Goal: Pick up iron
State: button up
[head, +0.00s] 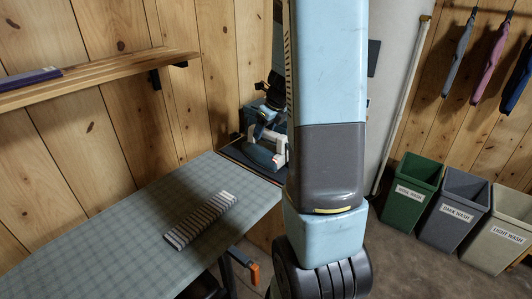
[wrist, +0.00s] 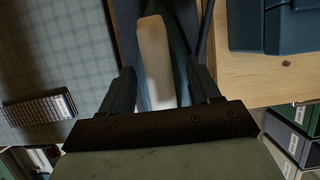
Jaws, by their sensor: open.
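The iron (head: 262,157) rests on a dark pad at the far end of the ironing board, partly hidden by my arm in the head view. It is dark teal with a pale handle. In the wrist view the pale handle of the iron (wrist: 154,55) stretches ahead between the fingers, with dark teal edges beside it. My gripper (wrist: 160,88) is open, one finger to each side of the handle. I see gaps beside the handle, but cannot tell the depth between fingertips and iron.
The ironing board (head: 110,225) carries a striped item (head: 200,220). A wall shelf (head: 100,80) is at left. A dark blue box (wrist: 275,25) sits on wood at right. Labelled bins, green (head: 408,190), dark (head: 452,205) and pale (head: 500,230), stand on the floor.

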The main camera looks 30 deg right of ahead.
jog(key=shift+w+f, duration=0.15)
jog(key=shift+f, duration=0.25)
grip_shut()
dwell(0.4)
jog(key=shift+r, duration=0.1)
dwell(0.7)
